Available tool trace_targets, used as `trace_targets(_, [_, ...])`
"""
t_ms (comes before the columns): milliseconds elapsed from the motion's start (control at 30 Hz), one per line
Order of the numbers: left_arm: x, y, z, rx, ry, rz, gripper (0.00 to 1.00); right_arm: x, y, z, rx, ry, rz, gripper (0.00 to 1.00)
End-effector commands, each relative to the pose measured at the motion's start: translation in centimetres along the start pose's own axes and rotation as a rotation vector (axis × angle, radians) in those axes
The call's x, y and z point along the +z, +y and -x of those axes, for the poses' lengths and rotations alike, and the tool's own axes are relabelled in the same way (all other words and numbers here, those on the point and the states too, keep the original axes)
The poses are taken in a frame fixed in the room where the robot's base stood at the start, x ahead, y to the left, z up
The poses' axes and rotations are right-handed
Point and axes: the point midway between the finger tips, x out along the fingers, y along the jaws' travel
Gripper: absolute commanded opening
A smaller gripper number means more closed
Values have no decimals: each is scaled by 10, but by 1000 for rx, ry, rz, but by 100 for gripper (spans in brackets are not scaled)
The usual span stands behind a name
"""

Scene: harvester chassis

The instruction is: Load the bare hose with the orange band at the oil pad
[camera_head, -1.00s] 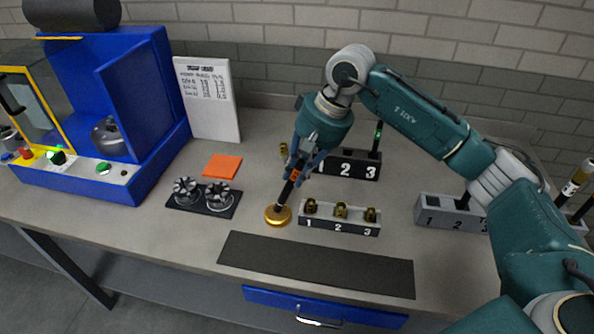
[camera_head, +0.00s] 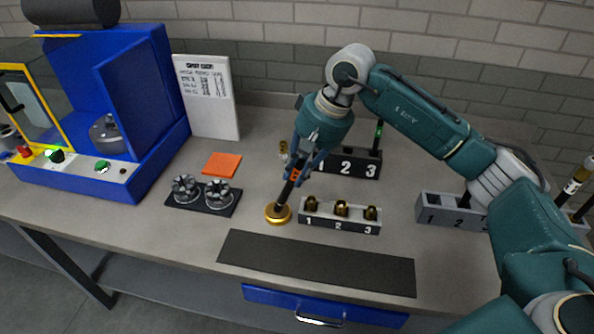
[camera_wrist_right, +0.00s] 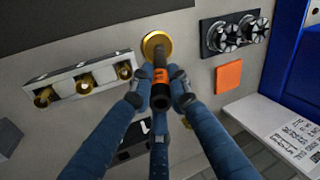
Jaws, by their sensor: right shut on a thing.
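My right gripper (camera_head: 298,166) is shut on a black hose (camera_head: 284,196) with an orange band, which it holds tilted. The hose's lower end is at the round gold pad (camera_head: 274,220) on the bench; I cannot tell whether it touches. In the right wrist view, the fingers (camera_wrist_right: 160,92) close around the hose (camera_wrist_right: 160,58), whose orange band shows between them, and the gold pad (camera_wrist_right: 148,42) lies beyond its far end. My left gripper is not in view.
A grey rack (camera_head: 338,227) with brass fittings, numbered 1 to 3, stands right of the pad. A black numbered rack (camera_head: 368,168) is behind it. A grey rack (camera_head: 440,220) is further right. Left are chuck-like parts (camera_head: 202,203), an orange square (camera_head: 222,164) and a blue machine (camera_head: 150,110). A dark mat (camera_head: 315,265) lies in front.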

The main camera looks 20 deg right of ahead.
Motion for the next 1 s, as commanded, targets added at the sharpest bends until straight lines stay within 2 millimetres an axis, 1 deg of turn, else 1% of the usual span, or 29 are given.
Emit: trace_targets(1000, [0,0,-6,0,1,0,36,0,1,-2,1,-1,0,0])
